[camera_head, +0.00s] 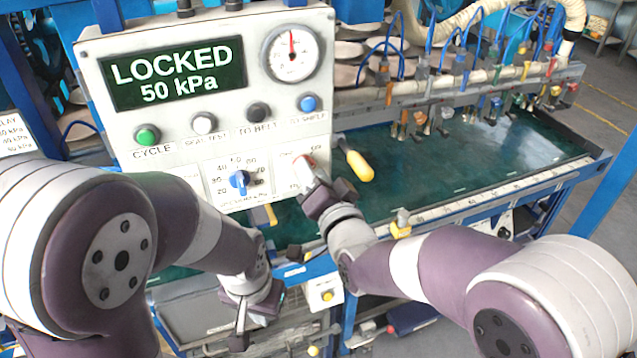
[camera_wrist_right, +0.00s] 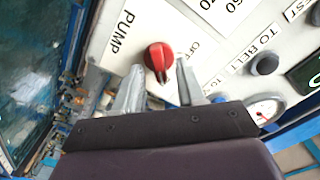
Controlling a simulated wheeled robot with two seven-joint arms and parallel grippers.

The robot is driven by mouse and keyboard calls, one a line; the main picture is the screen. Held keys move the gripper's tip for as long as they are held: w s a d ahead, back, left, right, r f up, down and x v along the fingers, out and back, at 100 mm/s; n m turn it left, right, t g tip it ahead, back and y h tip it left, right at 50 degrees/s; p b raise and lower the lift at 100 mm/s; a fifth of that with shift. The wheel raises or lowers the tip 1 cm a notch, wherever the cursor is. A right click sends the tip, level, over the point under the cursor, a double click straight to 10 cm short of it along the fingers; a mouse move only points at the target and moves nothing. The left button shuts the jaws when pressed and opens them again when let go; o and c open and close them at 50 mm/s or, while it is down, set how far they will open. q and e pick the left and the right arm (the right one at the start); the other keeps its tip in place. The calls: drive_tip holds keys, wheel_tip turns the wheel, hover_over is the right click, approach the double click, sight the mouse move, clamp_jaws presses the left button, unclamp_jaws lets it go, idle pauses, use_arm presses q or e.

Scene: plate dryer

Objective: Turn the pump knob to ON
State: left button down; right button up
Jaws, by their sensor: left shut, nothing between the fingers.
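The red pump knob (camera_wrist_right: 158,58) shows in the right wrist view on a white plate marked PUMP, with the word OFF beside it. In the head view the knob (camera_head: 304,161) is partly hidden by my right gripper (camera_head: 306,180) at the panel's lower right. My right gripper (camera_wrist_right: 158,76) is open, its fingers spread to either side of the knob with visible gaps; I cannot tell if either touches it. My left gripper (camera_head: 241,330) is shut and empty, hanging low in front of the machine, away from the panel.
The control panel (camera_head: 205,128) has a display reading LOCKED 50 kPa, a gauge (camera_head: 291,52), several push buttons and a blue dial (camera_head: 239,180). A yellow-handled lever (camera_head: 359,166) sticks out just right of the knob. A green tray bed (camera_head: 470,150) stretches right.

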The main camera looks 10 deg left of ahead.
drive_tip(key=b+v, duration=0.2)
drive_tip(key=v, duration=1)
drive_tip(key=shift+s+d, duration=0.15)
drive_tip(key=s+d+f+n+g+h, duration=0.2)
drive_tip(key=f+n+g, duration=0.15)
drive_tip(key=f, duration=0.25)
drive_tip(key=s+d+f+n+g+h, duration=0.2)
drive_tip(key=f+g, duration=0.2)
drive_tip(key=f, duration=0.3)
drive_tip(key=s+d+f+m+g+h, duration=0.1)
drive_tip(key=s+d+f+g+h, duration=0.1)
drive_tip(key=d, duration=0.8)
drive_tip(key=s+d+f+m+g+h, duration=0.2)
drive_tip(key=d+f+g+h, duration=0.1)
drive_tip(key=d, duration=0.7)
drive_tip(key=shift+s+d+f+g+h, duration=0.15)
drive_tip(key=shift+d+f+g+h, duration=0.2)
drive_tip(key=shift+g+h, duration=0.25)
